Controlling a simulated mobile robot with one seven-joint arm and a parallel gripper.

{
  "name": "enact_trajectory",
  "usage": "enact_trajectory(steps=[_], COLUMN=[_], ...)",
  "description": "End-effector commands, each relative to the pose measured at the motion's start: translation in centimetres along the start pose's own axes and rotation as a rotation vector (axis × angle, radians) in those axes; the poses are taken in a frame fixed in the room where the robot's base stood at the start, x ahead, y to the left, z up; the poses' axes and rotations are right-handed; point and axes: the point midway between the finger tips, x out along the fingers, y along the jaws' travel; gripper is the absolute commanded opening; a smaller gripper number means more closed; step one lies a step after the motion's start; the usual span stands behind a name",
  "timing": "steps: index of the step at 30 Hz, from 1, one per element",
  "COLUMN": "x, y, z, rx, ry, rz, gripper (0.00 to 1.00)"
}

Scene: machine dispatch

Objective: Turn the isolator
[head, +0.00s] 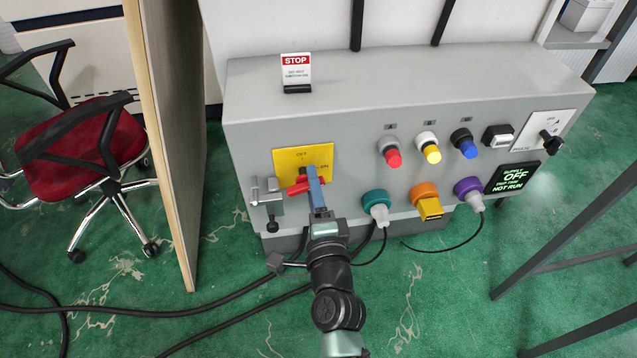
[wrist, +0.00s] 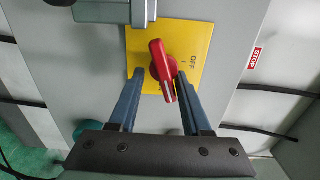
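The isolator is a red rotary handle (wrist: 161,66) on a yellow plate (wrist: 201,42). In the wrist view the handle points down and slightly right, towards the ON mark; the OFF label is to its right. In the head view the red handle (head: 297,188) and yellow plate (head: 290,158) are at the left of the grey cabinet front. My gripper (wrist: 161,78) is open, with one blue finger on each side of the handle. Gaps show between fingers and handle. In the head view my gripper (head: 314,180) partly covers the handle and plate.
A metal latch with a padlock-like piece (head: 268,200) hangs left of the plate. Teal (head: 376,200), orange (head: 426,198) and purple (head: 468,190) sockets are to the right. The display (head: 512,178) reads OFF and NOT RUN. A STOP sign (head: 296,68) stands on top. A wooden panel (head: 165,130) is left.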

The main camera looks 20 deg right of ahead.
Motion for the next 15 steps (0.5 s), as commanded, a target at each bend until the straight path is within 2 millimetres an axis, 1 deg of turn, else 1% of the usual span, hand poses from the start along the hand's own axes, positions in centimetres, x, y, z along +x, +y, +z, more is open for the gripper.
enact_trajectory(steps=[1, 11, 15], x=[0.01, 0.06, -0.37], y=[0.07, -0.22, -0.19], z=[0.21, -0.26, -0.34], rx=[-0.001, -0.003, -0.004], ry=[-0.005, 0.006, 0.008], rz=[0.002, -0.005, -0.005], gripper=[0.47, 0.47, 0.47])
